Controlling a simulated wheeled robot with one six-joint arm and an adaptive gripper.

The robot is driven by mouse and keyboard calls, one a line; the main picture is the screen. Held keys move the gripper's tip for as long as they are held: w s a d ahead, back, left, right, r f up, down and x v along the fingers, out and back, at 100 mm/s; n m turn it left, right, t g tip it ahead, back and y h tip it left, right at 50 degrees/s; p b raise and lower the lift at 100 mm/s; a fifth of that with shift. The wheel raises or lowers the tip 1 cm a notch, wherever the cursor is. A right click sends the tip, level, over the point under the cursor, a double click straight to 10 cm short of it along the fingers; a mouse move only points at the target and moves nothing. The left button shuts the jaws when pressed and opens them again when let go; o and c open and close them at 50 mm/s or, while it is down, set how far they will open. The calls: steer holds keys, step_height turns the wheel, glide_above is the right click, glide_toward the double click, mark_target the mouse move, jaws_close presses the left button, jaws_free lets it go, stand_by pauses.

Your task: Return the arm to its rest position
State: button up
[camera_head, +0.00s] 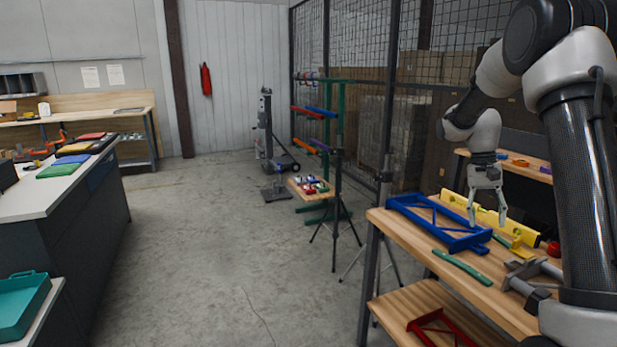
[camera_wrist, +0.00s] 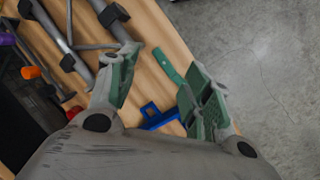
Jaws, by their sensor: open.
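My gripper (camera_head: 487,207) hangs from my arm on the right side of the head view, fingers pointing down over the wooden workbench (camera_head: 392,222). It is open, and nothing shows between its fingers. In the wrist view my gripper (camera_wrist: 160,95) has its two green-padded fingers spread apart above the bench. A blue frame (camera_head: 440,222) lies on the bench close to the fingers. A green strip (camera_head: 462,267) lies nearer the front; it shows between and beyond the fingers in the wrist view (camera_wrist: 168,66). My arm is bent, with the elbow high at the right.
A yellow level (camera_head: 520,233) and grey metal clamps (camera_head: 527,280) lie on the bench. A red frame (camera_head: 443,328) is on the lower shelf. Tripods and a green rack (camera_head: 340,130) stand behind. A counter (camera_head: 40,205) is at left; the middle floor is clear.

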steer(key=s+a+r+n+t, duration=0.2)
steer(key=s+a+r, duration=0.1)
steer(key=s, duration=0.6)
steer(key=s+a+r+n+t, duration=0.2)
steer(key=s+a+r+t, duration=0.1)
steer(key=s, duration=0.7)
steer(key=s+a+r+n+t+y, duration=0.1)
steer(key=s+a+r, duration=0.3)
steer(key=s, duration=0.5)
steer(key=shift+s+a+r+n+t, duration=0.2)
steer(key=shift+a+r+n+t, duration=0.1)
steer(key=shift+r+n+t, duration=0.55)
steer(key=shift+f, duration=0.1)
